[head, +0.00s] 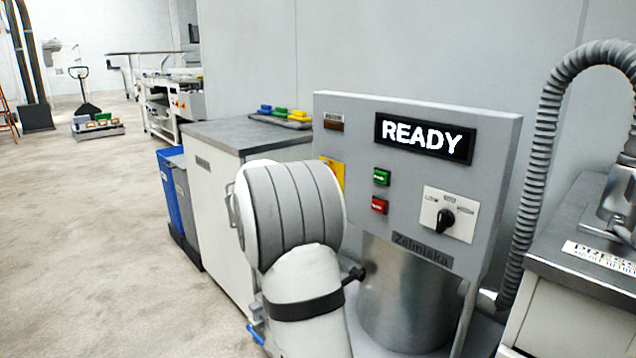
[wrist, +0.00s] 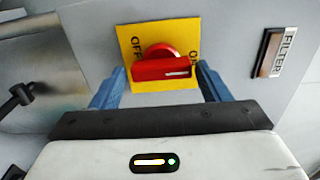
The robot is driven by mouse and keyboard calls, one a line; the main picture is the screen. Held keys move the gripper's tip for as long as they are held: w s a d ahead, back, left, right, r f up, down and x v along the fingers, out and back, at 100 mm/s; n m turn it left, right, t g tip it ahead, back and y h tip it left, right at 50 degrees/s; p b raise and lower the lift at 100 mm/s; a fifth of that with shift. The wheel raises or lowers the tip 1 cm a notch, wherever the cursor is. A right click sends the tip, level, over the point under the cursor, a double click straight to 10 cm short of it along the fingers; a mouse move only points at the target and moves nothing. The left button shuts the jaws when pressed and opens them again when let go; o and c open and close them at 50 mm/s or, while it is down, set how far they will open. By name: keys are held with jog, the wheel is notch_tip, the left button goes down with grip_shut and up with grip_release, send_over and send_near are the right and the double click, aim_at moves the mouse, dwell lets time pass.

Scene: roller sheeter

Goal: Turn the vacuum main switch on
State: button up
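The vacuum main switch is a red rotary handle (wrist: 162,67) on a yellow plate (wrist: 129,40) in the wrist view. Its bar lies nearly level, with a white mark towards the right end. The plate reads OFF at upper left; a second label at the right is partly cut off by the handle. My gripper (wrist: 160,88) is open, with one blue finger at each side of the plate's lower part and nothing clearly held. Contact with the handle cannot be told. In the head view, the yellow plate (head: 338,170) shows only partly behind my arm, and my gripper is hidden.
The grey panel (head: 345,120) has a READY display (head: 424,138), green (head: 381,176) and red (head: 379,205) buttons, and a black selector knob (head: 445,219). A FILTER label (wrist: 274,52) is right of the plate. A ribbed hose (head: 543,130) stands at the right.

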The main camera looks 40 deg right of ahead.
jog(key=shift+o, duration=1)
jog(key=shift+r, duration=0.1)
jog(key=a+p, duration=0.1)
jog(key=a, duration=0.6)
jog(key=shift+s+a+p, duration=0.35)
jog(key=shift+a, duration=0.05)
